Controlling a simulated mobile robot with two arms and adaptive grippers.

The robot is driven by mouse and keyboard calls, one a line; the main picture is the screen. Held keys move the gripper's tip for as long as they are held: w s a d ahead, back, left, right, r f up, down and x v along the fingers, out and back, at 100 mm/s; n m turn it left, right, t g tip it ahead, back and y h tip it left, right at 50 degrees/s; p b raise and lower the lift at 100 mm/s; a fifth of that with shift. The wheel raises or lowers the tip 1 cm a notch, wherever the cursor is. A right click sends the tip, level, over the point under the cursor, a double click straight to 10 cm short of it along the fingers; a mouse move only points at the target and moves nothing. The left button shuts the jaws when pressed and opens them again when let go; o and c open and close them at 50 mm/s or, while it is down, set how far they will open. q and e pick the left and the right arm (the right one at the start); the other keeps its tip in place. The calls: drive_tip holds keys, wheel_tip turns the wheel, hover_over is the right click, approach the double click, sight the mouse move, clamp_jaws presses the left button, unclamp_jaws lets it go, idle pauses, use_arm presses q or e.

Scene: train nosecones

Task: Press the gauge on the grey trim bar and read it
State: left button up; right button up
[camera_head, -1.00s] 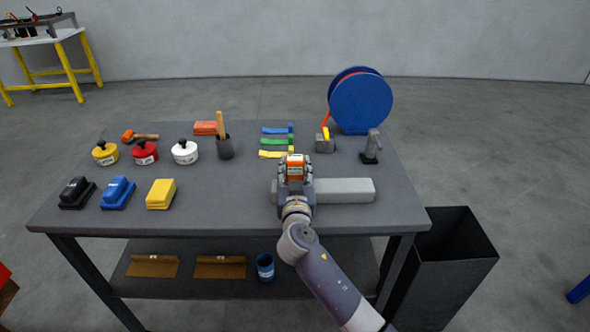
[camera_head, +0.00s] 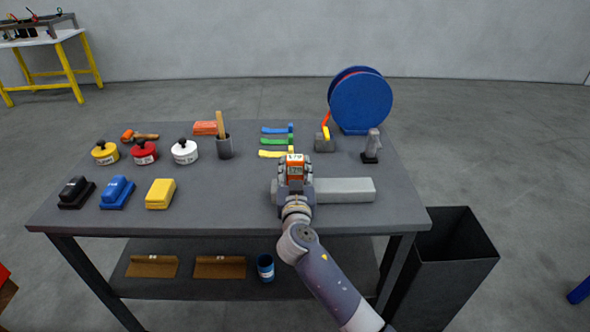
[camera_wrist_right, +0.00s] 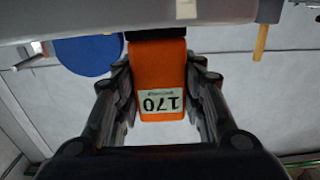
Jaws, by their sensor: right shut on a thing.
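The gauge (camera_head: 295,171) is an orange block with a pale display, held upright over the left end of the grey trim bar (camera_head: 345,189) on the table. My right gripper (camera_head: 295,178) is shut on the gauge, one finger on each side. In the right wrist view the gauge (camera_wrist_right: 160,75) sits between the fingers, its black end against the trim bar (camera_wrist_right: 200,14); contact looks likely. Its display shows upside down there and reads 170; the small print is not legible. My left gripper is not in view.
The grey table (camera_head: 240,205) also holds a blue reel (camera_head: 360,102), a small grey tool (camera_head: 372,146), coloured strips (camera_head: 275,142), knobbed pots (camera_head: 185,151) and a yellow block (camera_head: 160,193). A black bin (camera_head: 450,265) stands at the right.

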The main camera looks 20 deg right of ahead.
sight(295, 158)
drive_tip(key=shift+s+f, duration=0.1)
drive_tip(key=shift+f, duration=0.35)
idle(0.6)
drive_tip(key=shift+r+p, duration=2.1)
drive_tip(key=shift+r, duration=1.75)
drive_tip(key=shift+f, duration=0.1)
